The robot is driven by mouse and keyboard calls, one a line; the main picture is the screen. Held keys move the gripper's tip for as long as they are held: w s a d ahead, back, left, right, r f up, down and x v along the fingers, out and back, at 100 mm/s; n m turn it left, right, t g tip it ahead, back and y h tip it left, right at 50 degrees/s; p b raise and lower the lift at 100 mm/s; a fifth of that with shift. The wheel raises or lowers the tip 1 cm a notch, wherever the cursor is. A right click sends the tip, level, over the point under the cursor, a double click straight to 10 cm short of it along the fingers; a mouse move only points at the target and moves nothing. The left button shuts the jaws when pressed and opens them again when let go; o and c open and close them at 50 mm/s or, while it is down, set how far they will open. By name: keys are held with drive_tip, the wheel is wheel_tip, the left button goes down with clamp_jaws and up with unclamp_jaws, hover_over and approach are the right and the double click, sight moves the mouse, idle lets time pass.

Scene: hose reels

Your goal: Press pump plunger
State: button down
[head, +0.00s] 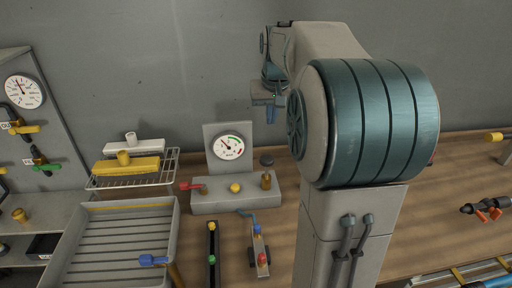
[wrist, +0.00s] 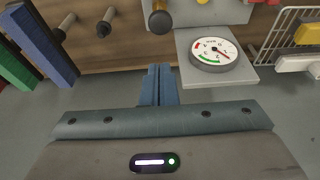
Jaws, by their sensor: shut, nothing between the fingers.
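The pump unit is a grey box (head: 215,200) on the wooden bench, with an upright plate and round gauge (head: 232,146) at its back. A dark round knob on a brass stem, which looks like the plunger (head: 267,160), stands at the box's right end. It also shows at the top of the wrist view (wrist: 160,21), with the gauge (wrist: 214,52) to its right. My gripper (head: 270,115) is shut and empty, with blue fingers pointing down. It is above and behind the knob, apart from it. The fingertips (wrist: 159,68) sit below the knob in the wrist picture.
A red lever (head: 191,186) and a yellow knob (head: 235,188) are on the pump box. A wire rack (head: 130,180) with yellow and white blocks stands left, above a grey ridged tray (head: 115,240). Blue (wrist: 42,45) and green bars show left in the wrist view.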

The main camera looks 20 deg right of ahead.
drive_tip(key=shift+f, duration=0.15)
drive_tip(key=p, duration=0.2)
approach(268, 160)
drive_tip(key=w+f, duration=0.2)
drive_tip(key=f, duration=0.1)
drive_tip(key=w+d+f, duration=0.1)
drive_tip(key=f, duration=0.1)
drive_tip(key=shift+w, duration=0.2)
drive_tip(key=shift+d+f, duration=0.1)
drive_tip(key=shift+f, duration=0.55)
drive_tip(key=shift+f, duration=0.1)
wheel_tip(268, 160, down, 4)
drive_tip(key=b, duration=0.3)
drive_tip(key=shift+s+f, duration=0.1)
drive_tip(key=shift+f, duration=0.2)
